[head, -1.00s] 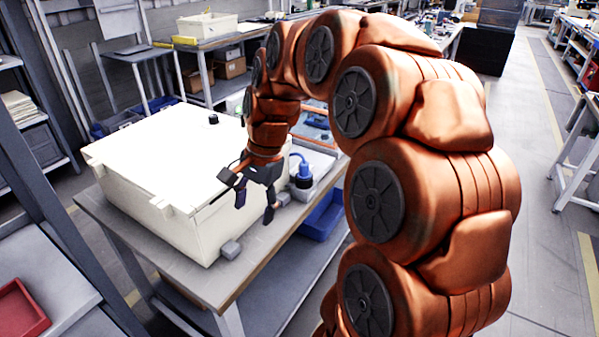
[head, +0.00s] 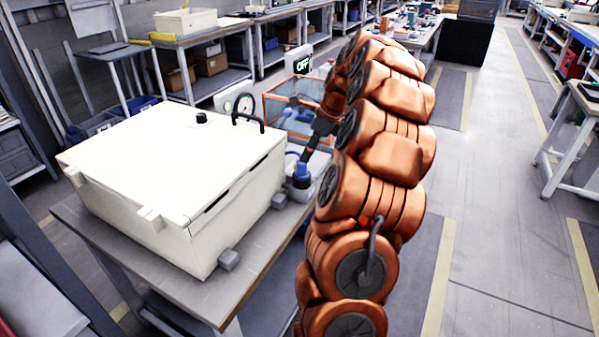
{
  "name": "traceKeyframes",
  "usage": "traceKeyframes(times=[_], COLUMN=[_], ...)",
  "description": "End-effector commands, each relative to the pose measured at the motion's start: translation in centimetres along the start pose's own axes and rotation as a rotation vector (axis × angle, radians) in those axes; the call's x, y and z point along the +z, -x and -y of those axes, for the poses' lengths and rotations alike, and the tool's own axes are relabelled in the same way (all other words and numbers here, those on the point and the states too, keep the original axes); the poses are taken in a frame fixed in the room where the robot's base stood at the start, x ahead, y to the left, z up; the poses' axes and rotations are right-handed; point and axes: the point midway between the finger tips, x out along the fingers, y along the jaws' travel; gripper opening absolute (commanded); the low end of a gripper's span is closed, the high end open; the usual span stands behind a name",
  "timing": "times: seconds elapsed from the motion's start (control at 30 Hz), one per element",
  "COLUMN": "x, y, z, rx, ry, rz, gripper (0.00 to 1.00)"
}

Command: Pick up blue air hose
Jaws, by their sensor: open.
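A blue piece (head: 302,170), which looks like part of the blue air hose and its fitting, stands on a pale unit at the right end of the workbench, beside the large white box. A thin blue line bends up behind it; where it runs is too small to tell. My gripper (head: 303,132) is dark, open and appears empty. It is above and behind the blue piece, in front of the orange-framed clear box, and partly hidden by my arm. I cannot tell whether a finger touches the blue piece.
The white box (head: 165,165) with a black handle fills most of the workbench (head: 190,290). The orange-framed clear box (head: 283,108) is close to my gripper. The aisle floor at right is clear.

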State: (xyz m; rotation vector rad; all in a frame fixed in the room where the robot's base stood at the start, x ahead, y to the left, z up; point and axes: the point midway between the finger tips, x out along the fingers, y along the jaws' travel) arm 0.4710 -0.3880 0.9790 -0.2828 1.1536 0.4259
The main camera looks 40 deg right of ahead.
Motion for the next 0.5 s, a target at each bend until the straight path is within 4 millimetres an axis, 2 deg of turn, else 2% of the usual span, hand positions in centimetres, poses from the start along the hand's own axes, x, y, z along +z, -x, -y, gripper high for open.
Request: traceKeyframes(times=[0.33,0.5], x=[0.1,0.1], y=[-2.4,-4.9], z=[-0.2,-0.4], rx=[0.002,0.008], ry=[0.003,0.005], rz=[-0.001,-0.003], gripper=[0.62,0.62])
